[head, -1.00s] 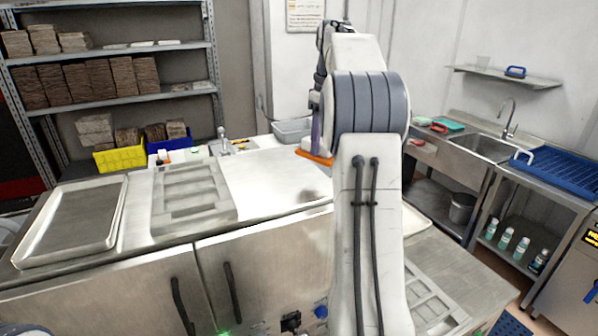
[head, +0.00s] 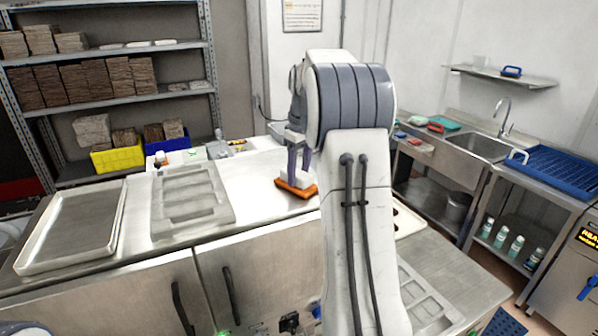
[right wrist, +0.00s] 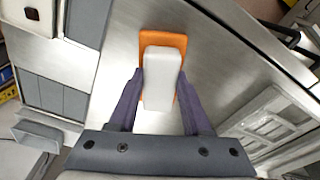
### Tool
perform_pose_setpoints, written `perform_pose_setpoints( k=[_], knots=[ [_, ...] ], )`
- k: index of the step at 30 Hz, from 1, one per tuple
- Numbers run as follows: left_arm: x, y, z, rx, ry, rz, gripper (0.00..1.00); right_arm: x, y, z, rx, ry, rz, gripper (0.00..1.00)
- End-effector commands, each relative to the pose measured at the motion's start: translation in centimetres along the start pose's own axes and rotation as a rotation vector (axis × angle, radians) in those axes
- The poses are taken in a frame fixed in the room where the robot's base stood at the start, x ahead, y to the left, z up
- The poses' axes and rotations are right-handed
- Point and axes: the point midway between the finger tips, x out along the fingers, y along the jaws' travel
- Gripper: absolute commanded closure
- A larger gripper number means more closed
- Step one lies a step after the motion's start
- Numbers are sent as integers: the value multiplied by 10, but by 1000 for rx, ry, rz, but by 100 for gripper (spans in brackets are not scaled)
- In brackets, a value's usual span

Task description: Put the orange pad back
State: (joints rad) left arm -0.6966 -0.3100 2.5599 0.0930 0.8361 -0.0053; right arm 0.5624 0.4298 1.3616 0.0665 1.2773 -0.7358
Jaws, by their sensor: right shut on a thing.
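The orange pad (head: 297,189) has a white block-like grip on top and is at the steel counter, just right of the grey mould plate. It also shows in the right wrist view (right wrist: 162,40), with its white grip (right wrist: 163,88) between the purple fingers. My right gripper (head: 300,165) points down and is shut on the pad's white grip; it also shows in the right wrist view (right wrist: 160,90). I cannot tell whether the pad touches the counter. My left gripper is not in view.
A grey mould plate (head: 190,200) and a shallow tray (head: 75,230) lie on the counter to the left. Yellow (head: 117,158) and blue (head: 167,142) bins stand behind. A sink (head: 478,148) is at the right. The counter around the pad is clear.

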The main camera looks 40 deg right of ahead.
Motion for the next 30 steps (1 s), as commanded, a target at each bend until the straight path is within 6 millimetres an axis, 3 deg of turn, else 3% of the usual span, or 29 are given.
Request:
perform_pose_setpoints(
  k=[2,3,5,17,20,30],
  knots=[
    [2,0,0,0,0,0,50,4,0,0,0,-1,-1,100],
    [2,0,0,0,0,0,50,3,0,0,0,-1,-1,40],
    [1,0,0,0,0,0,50,2,0,0,0,-1,-1,21],
    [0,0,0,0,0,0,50,-4,0,0,0,1,1,21],
    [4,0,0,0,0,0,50,-16,1,-1,0,3,3,21],
    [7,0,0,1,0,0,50,-89,1,-1,1,3,3,21]
  ],
)
